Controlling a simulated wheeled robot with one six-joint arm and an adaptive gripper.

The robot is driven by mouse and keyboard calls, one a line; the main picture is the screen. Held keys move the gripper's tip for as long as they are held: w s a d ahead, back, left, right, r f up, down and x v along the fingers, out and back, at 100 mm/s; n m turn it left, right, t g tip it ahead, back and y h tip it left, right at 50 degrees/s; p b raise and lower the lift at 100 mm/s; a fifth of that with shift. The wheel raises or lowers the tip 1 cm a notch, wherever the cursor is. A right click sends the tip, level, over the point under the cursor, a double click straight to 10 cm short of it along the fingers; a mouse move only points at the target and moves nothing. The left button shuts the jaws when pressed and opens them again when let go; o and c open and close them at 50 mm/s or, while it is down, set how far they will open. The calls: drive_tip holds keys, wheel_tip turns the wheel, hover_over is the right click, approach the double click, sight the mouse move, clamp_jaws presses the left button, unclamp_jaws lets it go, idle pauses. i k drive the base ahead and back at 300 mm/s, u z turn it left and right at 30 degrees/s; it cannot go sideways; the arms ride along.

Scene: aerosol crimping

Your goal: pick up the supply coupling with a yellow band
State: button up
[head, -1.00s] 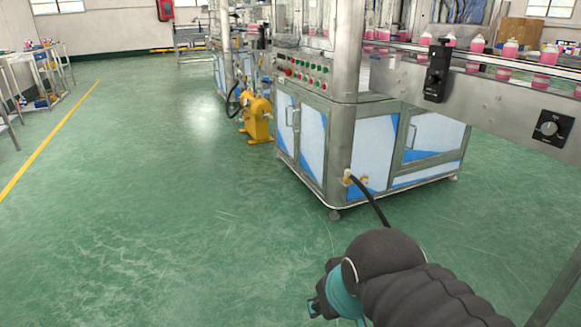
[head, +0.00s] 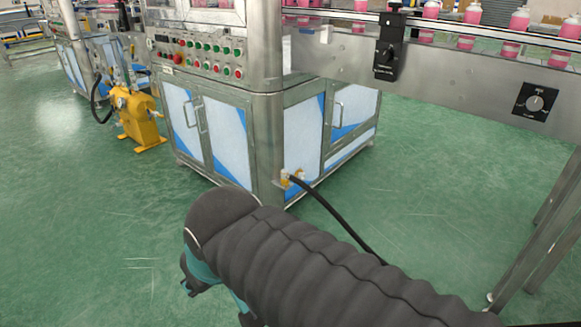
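A black hose (head: 335,217) meets a small yellowish fitting (head: 287,178) low on the near corner of the steel machine cabinet. The fitting is too small to tell whether it is the supply coupling or has a yellow band. The hose runs down to the right and passes behind my dark-sleeved arm. My arm reaches in from the lower right. Only a dark, teal-tipped bit of my gripper (head: 188,286) seems to show below the arm's bend, left of and apart from the fitting. Its fingers are mostly hidden.
The steel cabinet (head: 225,130) with blue-and-white doors stands ahead. A conveyor (head: 450,80) with pink bottles crosses the upper right, its leg (head: 530,240) at the right edge. A yellow pump unit (head: 138,117) stands at the left. Green floor (head: 80,230) is clear at the lower left.

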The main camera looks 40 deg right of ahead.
sight(284, 173)
drive_tip(key=z, duration=0.8)
drive_tip(key=i, duration=1)
drive_tip(key=z, duration=3.15)
drive_tip(key=k, duration=1.1)
drive_tip(key=u, duration=1.65)
drive_tip(key=i, duration=0.5)
drive_tip(key=u, duration=0.1)
